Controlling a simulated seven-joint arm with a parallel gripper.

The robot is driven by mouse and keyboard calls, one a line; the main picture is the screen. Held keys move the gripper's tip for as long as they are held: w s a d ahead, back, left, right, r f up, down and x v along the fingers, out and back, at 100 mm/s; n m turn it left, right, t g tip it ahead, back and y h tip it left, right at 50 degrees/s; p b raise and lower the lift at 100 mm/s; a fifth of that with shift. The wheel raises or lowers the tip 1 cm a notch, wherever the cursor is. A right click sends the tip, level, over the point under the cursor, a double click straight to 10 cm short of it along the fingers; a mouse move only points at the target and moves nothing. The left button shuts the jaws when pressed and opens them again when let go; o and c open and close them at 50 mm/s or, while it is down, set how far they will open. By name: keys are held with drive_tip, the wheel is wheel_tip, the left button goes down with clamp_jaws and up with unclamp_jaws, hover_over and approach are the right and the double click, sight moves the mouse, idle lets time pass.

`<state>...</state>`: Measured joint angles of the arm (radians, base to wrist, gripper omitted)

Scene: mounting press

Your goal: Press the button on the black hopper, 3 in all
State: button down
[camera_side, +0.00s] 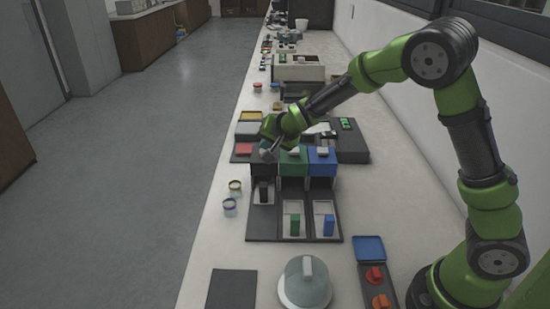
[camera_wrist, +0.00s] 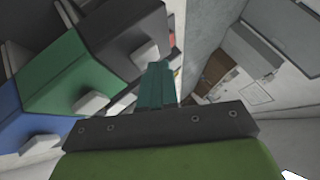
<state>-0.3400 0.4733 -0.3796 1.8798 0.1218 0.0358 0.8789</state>
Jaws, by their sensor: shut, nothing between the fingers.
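The black hopper (camera_side: 262,169) is the left one of three hoppers in the side view. In the wrist view the black hopper (camera_wrist: 118,25) is at the top, with a pale button (camera_wrist: 145,53) on its face. My gripper (camera_side: 267,152) is shut and empty at the top of the black hopper, and its arm partly hides that area. In the wrist view the teal fingers of my gripper (camera_wrist: 160,68) are just right of the pale button. I cannot tell whether they touch it. A dark block (camera_side: 263,191) shows in the pale slot below the black hopper.
The green hopper (camera_side: 293,164) and blue hopper (camera_side: 322,165) stand close to the right. Below them are a green block (camera_side: 295,225) and a blue block (camera_side: 328,226). Two small jars (camera_side: 229,206) stand left of the dark tray (camera_side: 262,226). A clear dome (camera_side: 305,283) stands in front.

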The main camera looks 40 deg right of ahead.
drive_tip(key=shift+r, duration=0.9)
drive_tip(key=shift+r, duration=0.1)
wheel_tip(320, 180, up, 5)
drive_tip(key=shift+f, duration=0.1)
idle(0.4)
idle(0.5)
